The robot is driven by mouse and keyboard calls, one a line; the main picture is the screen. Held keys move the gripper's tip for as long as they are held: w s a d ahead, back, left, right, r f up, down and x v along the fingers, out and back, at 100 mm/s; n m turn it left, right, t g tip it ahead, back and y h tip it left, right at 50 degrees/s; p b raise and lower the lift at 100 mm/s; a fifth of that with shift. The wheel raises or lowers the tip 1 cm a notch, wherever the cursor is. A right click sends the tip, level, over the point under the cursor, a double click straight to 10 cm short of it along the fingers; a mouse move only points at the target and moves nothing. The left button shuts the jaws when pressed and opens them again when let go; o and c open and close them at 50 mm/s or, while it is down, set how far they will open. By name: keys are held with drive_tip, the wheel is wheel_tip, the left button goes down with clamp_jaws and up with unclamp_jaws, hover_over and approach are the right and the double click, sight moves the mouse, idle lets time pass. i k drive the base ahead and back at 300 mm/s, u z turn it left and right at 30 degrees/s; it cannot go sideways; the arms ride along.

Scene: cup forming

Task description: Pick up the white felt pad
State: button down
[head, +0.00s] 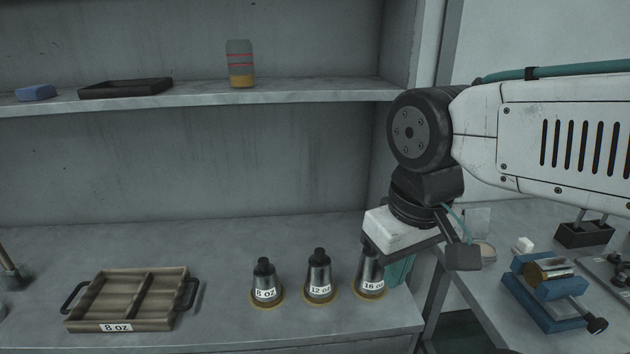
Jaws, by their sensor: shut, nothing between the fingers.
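A small white block (524,245), which looks like the white felt pad, lies on the right-hand table beside a blue vise-like fixture. My gripper (463,257) hangs from the arm to the left of the white block and clear of it. It is shut with nothing held. Its fingers show only as a dark block, seen from the side.
The blue fixture (545,290) holds a brass cylinder. A dark block with pins (584,234) stands behind it. Three labelled metal cones (319,278) and an 8 oz wooden tray (130,298) stand on the left bench. A gap separates bench and table. A shelf (300,90) runs above.

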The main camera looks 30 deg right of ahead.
sight(524, 246)
drive_tip(key=u, duration=0.05)
drive_tip(key=k, duration=0.95)
drive_tip(key=u, duration=0.9)
drive_tip(key=i, duration=0.7)
drive_tip(key=z, duration=2.3)
drive_tip(key=i, duration=0.5)
drive_tip(key=z, duration=0.1)
